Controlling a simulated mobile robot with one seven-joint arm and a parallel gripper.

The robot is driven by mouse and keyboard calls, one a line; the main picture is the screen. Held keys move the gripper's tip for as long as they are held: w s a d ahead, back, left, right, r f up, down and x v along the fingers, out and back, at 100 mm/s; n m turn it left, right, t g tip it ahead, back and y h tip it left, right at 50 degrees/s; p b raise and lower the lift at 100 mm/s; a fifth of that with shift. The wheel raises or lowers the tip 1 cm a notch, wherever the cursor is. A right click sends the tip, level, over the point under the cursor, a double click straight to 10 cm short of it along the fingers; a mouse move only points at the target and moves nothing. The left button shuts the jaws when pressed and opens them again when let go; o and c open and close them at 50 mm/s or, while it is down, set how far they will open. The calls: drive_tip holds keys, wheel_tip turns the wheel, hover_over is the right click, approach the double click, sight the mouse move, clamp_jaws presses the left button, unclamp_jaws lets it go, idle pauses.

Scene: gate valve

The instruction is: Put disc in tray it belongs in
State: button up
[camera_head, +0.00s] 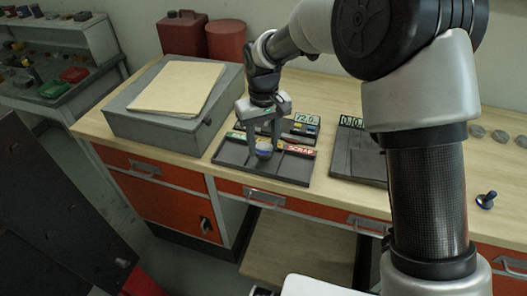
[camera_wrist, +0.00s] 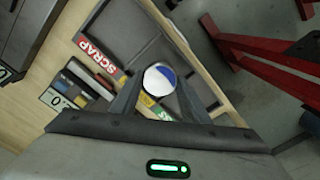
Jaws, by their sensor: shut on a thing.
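My gripper (camera_head: 264,150) is shut on a disc (camera_head: 264,154), which shows a blue and white face in the wrist view (camera_wrist: 159,78). The disc is over the middle part of a dark divided tray (camera_head: 233,154). I cannot tell how high it is above the tray floor. The tray has a red SCRAP label (camera_head: 301,151) at right, also seen in the wrist view (camera_wrist: 98,57), a green label (camera_head: 236,135) at left, and a yellow label (camera_wrist: 147,101) between them, partly hidden by my gripper.
A device reading 72.0 (camera_head: 306,118) stands behind the tray. A dark plate (camera_head: 357,150) with another display is to its right. A grey box (camera_head: 150,122) with a tan folder (camera_head: 178,87) stands left. Several grey discs (camera_head: 500,136) and a small dark knob-like part (camera_head: 487,199) lie far right.

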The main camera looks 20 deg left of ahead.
sight(264, 148)
drive_tip(key=shift+f, duration=1.65)
drive_tip(key=shift+f, duration=0.15)
drive_tip(key=o, duration=1.1)
drive_tip(key=shift+c, duration=0.2)
wheel_tip(264, 148, up, 12)
drive_tip(key=shift+r, duration=0.2)
drive_tip(key=shift+d, duration=0.1)
